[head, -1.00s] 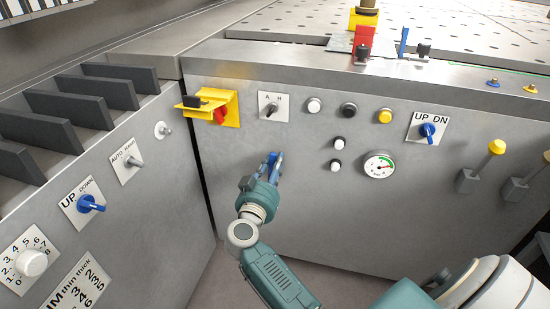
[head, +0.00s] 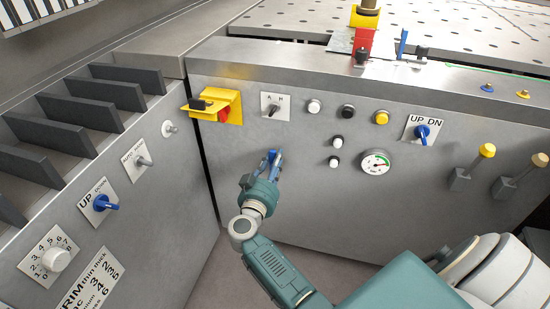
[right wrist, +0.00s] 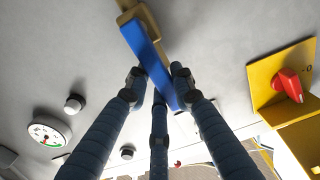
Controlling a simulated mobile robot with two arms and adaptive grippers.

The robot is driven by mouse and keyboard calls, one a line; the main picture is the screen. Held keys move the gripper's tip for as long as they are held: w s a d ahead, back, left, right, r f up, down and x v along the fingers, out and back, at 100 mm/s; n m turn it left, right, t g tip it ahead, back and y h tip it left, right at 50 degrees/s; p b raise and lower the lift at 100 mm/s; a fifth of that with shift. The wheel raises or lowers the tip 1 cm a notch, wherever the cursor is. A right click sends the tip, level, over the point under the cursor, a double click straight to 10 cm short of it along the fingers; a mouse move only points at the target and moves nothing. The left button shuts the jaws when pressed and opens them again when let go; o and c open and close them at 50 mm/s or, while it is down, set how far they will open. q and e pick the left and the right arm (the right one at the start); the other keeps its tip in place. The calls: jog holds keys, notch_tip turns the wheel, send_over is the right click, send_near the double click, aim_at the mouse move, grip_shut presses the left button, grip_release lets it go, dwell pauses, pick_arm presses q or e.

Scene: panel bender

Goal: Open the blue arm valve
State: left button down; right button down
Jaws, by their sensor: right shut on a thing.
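The blue arm valve has a flat blue lever (right wrist: 146,50) on a brass-coloured body (right wrist: 138,12), seen in the right wrist view against the grey panel. In the head view, a bit of its blue lever (head: 274,157) shows low on the front panel, mostly hidden by my gripper. My right gripper (head: 263,176) is at the lever there. In the right wrist view, its dark ribbed fingers (right wrist: 160,80) are closed around the free end of the lever. My left gripper is not in view.
A yellow bracket with a red switch (head: 226,110) is above left of my gripper. An A/H switch (head: 273,107), push buttons, a pressure gauge (head: 375,162) and an UP DN switch (head: 422,131) are on the panel. A side panel (head: 165,215) stands close on the left.

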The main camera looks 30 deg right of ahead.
jog(key=shift+r, duration=0.1)
jog(key=c, duration=1.7)
grip_release()
jog(key=shift+a, duration=0.1)
jog(key=shift+v, duration=3.75)
